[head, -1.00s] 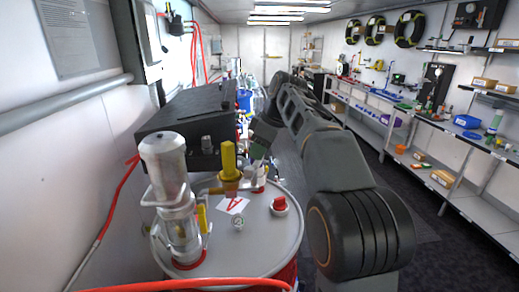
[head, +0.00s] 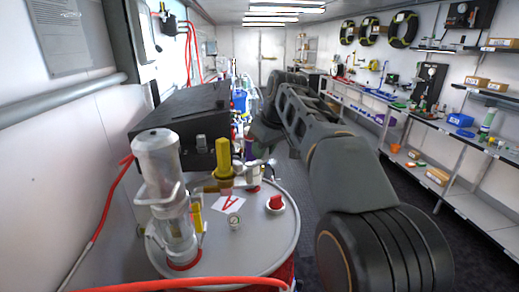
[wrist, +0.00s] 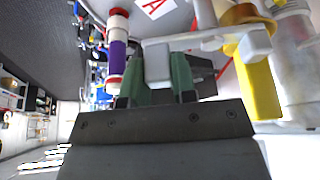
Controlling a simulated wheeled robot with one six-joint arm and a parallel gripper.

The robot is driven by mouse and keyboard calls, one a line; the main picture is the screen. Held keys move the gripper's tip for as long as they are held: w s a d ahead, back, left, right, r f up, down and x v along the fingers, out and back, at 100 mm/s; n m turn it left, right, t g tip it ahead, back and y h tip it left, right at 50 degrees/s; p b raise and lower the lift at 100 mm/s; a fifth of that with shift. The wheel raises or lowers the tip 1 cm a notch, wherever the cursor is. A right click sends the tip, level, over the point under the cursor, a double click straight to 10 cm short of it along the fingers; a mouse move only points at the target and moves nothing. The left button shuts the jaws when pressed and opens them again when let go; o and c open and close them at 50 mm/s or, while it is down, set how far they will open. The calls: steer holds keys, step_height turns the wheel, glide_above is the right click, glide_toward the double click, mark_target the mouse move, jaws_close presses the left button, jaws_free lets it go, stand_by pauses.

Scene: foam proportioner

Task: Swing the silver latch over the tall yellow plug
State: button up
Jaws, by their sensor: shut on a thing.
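The tall yellow plug (head: 224,160) stands upright on the grey drum lid; it also shows in the wrist view (wrist: 260,88), with a brass collar at its base. The silver latch (wrist: 195,41) is a pale bar running from between my fingers to the plug's collar. In the head view part of it (head: 246,173) shows right of the plug's base. My gripper (wrist: 157,75) is shut on the latch's block-like end, between green fingers. In the head view the fingers are mostly hidden behind my arm. I cannot tell whether the bar crosses over the plug or lies beside it.
A clear cylinder with a white cap (head: 158,180) stands left of the plug. A red knob (head: 275,203), a small gauge (head: 234,220) and a label (head: 228,203) are on the lid. A purple-and-white cylinder (wrist: 117,50) is close beside my fingers. A black box (head: 180,115) stands behind.

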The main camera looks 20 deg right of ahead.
steer(key=m, duration=0.1)
steer(key=s+m+h, duration=0.1)
steer(key=m, duration=0.1)
steer(key=s+m+h, duration=0.1)
steer(key=m, duration=0.1)
steer(key=shift+s+d, duration=0.1)
steer(key=shift+d, duration=0.15)
steer(key=shift+o, duration=0.2)
steer(key=shift+s+m+h, duration=0.3)
steer(key=shift+m+h, duration=0.1)
steer(key=shift+m, duration=0.7)
steer(key=shift+f, duration=0.1)
steer(key=shift+s+a, duration=0.1)
steer(key=shift+s, duration=0.2)
steer(key=shift+c, duration=0.2)
steer(key=shift+w, duration=0.1)
steer(key=o, duration=0.9)
steer(key=shift+r, duration=0.25)
steer(key=p+v, duration=0.1)
steer(key=v, duration=1.2)
steer(key=shift+s+r, duration=0.2)
steer(key=shift+s, duration=0.05)
